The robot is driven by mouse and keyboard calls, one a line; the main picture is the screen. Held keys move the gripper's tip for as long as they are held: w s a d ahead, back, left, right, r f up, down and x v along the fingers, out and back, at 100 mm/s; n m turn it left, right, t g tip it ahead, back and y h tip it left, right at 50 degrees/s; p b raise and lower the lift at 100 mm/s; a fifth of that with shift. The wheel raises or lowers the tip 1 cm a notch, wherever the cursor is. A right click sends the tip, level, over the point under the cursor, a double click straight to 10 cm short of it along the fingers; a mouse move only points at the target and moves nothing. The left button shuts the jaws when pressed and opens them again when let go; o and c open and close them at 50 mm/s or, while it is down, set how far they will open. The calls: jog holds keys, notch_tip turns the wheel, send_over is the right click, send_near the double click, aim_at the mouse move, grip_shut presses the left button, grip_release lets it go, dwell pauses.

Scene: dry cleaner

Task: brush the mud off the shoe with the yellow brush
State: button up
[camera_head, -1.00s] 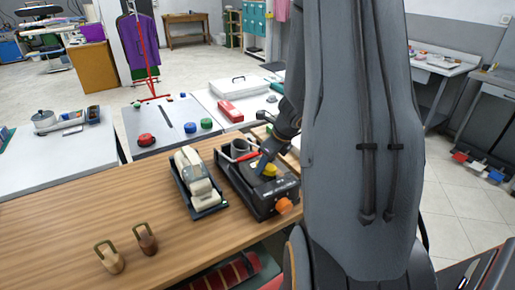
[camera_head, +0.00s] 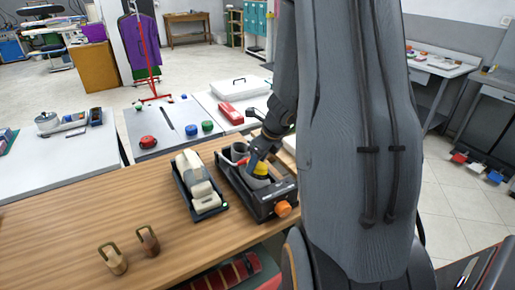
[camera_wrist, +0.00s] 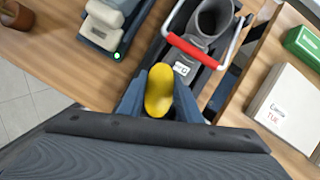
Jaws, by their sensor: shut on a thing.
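My gripper (camera_wrist: 159,98) is shut on the yellow brush (camera_wrist: 159,90), whose rounded yellow top shows between the fingers. The brush also shows in the head view (camera_head: 262,168), over the black shoe stand. The grey shoe (camera_wrist: 212,22) sits in the stand with its open collar upward, just ahead of the brush in the wrist view. A red-handled bar (camera_wrist: 193,50) crosses over the shoe. The gripper and brush hide part of the shoe, and I cannot tell whether the bristles touch it. No mud can be made out.
A dark tray with cream blocks (camera_head: 202,190) stands close left of the stand. An orange knob (camera_head: 283,209) sticks out of the stand's front. Two padlock-like objects (camera_head: 148,242) stand at the front left. The wooden counter (camera_head: 60,225) is clear further left.

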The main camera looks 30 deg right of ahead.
jog(key=shift+r+p, duration=2.15)
jog(key=shift+r, duration=0.05)
jog(key=shift+a+f, duration=0.1)
